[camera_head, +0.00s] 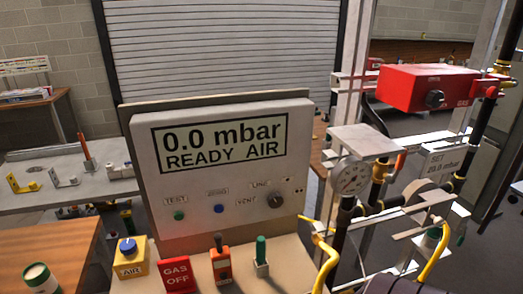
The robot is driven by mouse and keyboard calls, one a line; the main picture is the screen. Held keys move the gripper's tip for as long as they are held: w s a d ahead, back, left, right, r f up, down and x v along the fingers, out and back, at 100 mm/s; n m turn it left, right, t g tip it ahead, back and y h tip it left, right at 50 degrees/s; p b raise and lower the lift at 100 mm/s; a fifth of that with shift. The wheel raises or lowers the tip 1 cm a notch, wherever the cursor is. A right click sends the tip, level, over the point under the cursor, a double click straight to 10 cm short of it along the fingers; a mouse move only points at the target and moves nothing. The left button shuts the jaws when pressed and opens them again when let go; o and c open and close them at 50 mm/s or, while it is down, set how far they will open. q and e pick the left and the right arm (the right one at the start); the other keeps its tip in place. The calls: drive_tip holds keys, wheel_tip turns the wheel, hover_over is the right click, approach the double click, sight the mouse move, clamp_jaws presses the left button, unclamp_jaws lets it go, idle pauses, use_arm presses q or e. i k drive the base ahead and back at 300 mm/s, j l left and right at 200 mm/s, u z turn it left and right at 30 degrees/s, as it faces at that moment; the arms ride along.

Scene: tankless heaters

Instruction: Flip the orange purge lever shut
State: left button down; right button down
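A small orange lever-like piece (400,163) stands tilted upright beside the dark pipe with yellow fittings, right of the round pressure gauge (350,178). It is small here, and I cannot tell for sure that it is the purge lever or how its valve is set. Another orange object with a dark top (220,262) stands on the bench in front of the display panel. Neither of my grippers can be made out in the head view. A dark rounded shape at the bottom right edge is cut off, and I cannot tell what it is.
The display panel (222,185) reads 0.0 mbar, READY AIR. A red GAS box (425,87) sits above the pipework at right. Yellow bent pipes (326,262) rise at the front. A red GAS OFF block (176,275) and a yellow AIR box (132,258) stand at the front left.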

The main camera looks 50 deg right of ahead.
sight(390, 179)
drive_tip(key=z, duration=2.2)
